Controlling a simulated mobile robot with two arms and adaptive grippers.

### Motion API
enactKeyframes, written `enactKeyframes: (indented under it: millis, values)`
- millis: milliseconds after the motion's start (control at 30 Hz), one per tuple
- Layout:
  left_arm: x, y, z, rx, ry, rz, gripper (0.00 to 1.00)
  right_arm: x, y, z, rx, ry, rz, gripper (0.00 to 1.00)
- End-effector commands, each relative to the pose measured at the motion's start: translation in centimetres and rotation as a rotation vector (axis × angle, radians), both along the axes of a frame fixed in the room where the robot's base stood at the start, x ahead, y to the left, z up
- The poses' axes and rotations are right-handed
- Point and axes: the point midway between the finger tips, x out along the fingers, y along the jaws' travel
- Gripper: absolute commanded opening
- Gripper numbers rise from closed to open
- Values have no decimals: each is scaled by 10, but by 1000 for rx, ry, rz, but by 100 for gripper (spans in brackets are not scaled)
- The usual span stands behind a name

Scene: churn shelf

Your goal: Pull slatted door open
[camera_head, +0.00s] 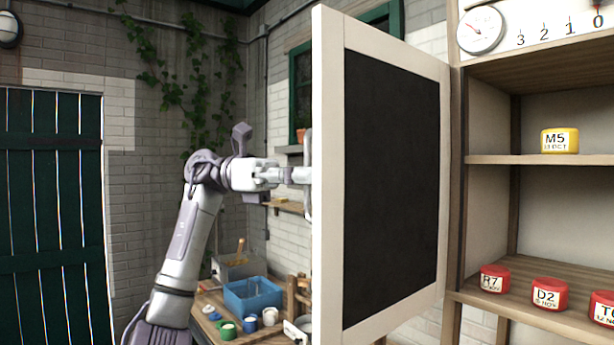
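The cabinet door (328,190) stands swung wide open, hinged on the right at the shelf unit. It turns its inner face to me, a dark flat panel (390,185) in a whitish frame; no slats show on this side. The door's handle (308,205) is a pale upright bar sticking out past the door's left edge. My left gripper (299,175) is at the handle, its fingers close together around the bar's middle. The door edge partly hides the fingertips. My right gripper is out of view.
The open shelf unit (540,160) on the right holds a yellow tin (559,141) and red tins (495,279). A blue bin (252,296) and small pots stand on a wooden bench below my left arm. A dark green door (50,220) is at far left.

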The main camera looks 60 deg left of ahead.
Motion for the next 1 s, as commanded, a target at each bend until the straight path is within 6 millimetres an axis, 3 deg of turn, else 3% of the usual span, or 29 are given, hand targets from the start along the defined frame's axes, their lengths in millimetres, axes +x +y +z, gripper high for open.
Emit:
enactKeyframes:
  millis: [167, 200, 333, 733, 1000]
  values:
    - [0, 0, -1, 4, 4, -1, 0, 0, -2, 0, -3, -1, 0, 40]
    - [0, 0, -1, 4, 4, -1, 16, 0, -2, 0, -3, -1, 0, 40]
    - [0, 0, -1, 2, 2, -1, 37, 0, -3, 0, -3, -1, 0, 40]
    - [-3, 6, 0, 0, 0, 1, 37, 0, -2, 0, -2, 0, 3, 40]
    - [-26, 51, 2, -3, -5, 2, 37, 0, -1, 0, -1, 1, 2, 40]
